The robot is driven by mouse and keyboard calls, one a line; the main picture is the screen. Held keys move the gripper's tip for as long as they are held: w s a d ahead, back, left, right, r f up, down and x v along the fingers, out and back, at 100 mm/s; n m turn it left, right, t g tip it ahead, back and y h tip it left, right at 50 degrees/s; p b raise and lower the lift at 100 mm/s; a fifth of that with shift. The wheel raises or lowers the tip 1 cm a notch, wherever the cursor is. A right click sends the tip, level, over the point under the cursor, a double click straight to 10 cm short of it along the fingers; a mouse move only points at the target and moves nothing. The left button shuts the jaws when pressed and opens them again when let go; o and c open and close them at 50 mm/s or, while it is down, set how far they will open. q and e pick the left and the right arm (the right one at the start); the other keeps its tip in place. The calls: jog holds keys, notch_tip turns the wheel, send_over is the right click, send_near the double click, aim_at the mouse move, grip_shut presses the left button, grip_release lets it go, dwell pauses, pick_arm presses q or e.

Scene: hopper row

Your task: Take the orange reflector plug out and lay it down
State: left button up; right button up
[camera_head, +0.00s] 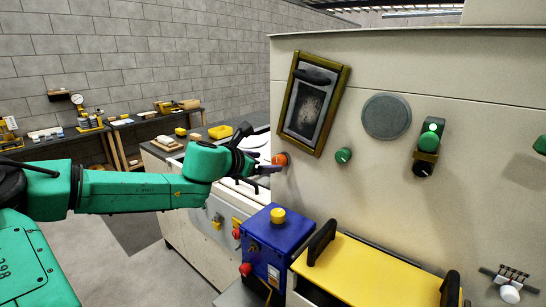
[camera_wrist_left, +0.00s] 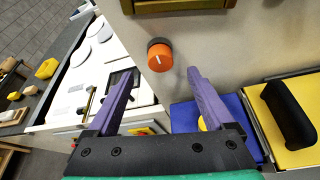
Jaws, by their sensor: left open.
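My left gripper (camera_head: 268,169) is close to the plug in the head view. In the left wrist view its two purple fingers (camera_wrist_left: 161,76) are spread apart, with the plug just beyond the tips and nothing held between them. I cannot tell whether a fingertip touches the plug. My right gripper is in neither view.
The wall carries the framed panel (camera_head: 313,104), a grey disc (camera_head: 387,116), a green knob (camera_head: 343,155) and a green-lit switch (camera_head: 430,140). Below stand a blue box (camera_head: 268,250) with a yellow button and a yellow lid (camera_head: 365,272) with black handles. Workbenches stand at the back left.

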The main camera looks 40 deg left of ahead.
aim_at(277, 162)
pick_arm(q)
jog(key=p+x, duration=0.1)
jog(key=x, duration=0.2)
jog(key=p+x, duration=0.1)
jog(key=x, duration=0.1)
jog(key=shift+w+d+r+p, duration=0.1)
jog(key=shift+w+r+p, duration=0.15)
jog(key=shift+w+p, duration=0.05)
jog(key=shift+f, duration=0.1)
jog(key=shift+f+p, duration=0.1)
jog(key=shift+p, duration=0.3)
jog(key=shift+f, duration=0.1)
jog(key=shift+w+f, duration=0.15)
jog(key=shift+w, duration=0.05)
jog(key=c, duration=1.3)
jog(key=o, duration=0.4)
grip_shut()
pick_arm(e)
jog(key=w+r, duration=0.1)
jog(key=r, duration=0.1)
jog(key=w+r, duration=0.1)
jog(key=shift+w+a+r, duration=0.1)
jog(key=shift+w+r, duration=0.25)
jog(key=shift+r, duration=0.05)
